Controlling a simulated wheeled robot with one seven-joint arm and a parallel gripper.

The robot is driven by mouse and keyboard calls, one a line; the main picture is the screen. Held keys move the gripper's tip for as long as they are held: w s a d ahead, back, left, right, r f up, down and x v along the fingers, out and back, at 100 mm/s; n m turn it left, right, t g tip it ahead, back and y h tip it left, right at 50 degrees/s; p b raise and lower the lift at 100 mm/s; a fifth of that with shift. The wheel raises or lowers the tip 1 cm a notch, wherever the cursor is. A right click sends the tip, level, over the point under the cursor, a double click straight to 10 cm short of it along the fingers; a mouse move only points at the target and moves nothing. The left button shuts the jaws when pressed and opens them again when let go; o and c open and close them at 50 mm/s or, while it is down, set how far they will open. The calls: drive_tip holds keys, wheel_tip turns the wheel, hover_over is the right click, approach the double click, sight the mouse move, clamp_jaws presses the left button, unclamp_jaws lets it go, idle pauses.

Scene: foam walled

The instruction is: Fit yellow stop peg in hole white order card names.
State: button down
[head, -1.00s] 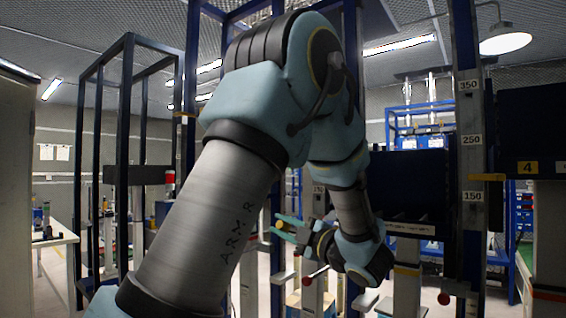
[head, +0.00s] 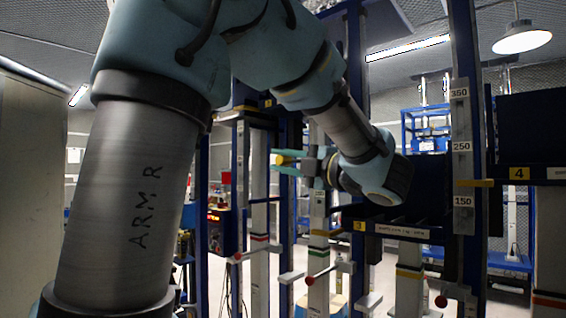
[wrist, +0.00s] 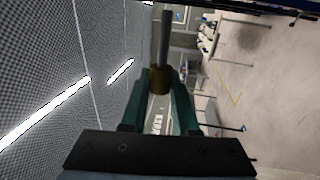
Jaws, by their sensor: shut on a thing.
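My gripper (head: 290,162) is at the middle of the head view, pointing left, with its teal fingers shut on a small yellow peg (head: 283,160). In the wrist view my gripper (wrist: 158,105) shows its two green fingers around the peg (wrist: 160,80), which has a brass-yellow collar and a grey shaft reaching away from me. The peg is in the air, apart from the posts. A dark post with a white scale (head: 461,145) marked 350, 250 and 150 stands to the right. I cannot make out a white order card for certain.
A blue ledge with a yellow label 4 (head: 519,174) is at the right. A ledge with a yellow label 3 (head: 359,226) lies below my wrist. Several white posts with red-knobbed levers (head: 310,281) stand below. A pale cabinet (head: 30,170) fills the left edge.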

sight(299, 162)
drive_tip(key=shift+s+f+b, duration=0.15)
drive_tip(key=shift+b, duration=0.2)
drive_tip(key=shift+d, duration=0.1)
drive_tip(key=shift+w+d, duration=1.95)
drive_tip(key=shift+b, duration=1.35)
drive_tip(key=shift+w+d, duration=1.1)
drive_tip(key=shift+d, duration=0.05)
idle(0.5)
drive_tip(key=c, duration=0.6)
unclamp_jaws()
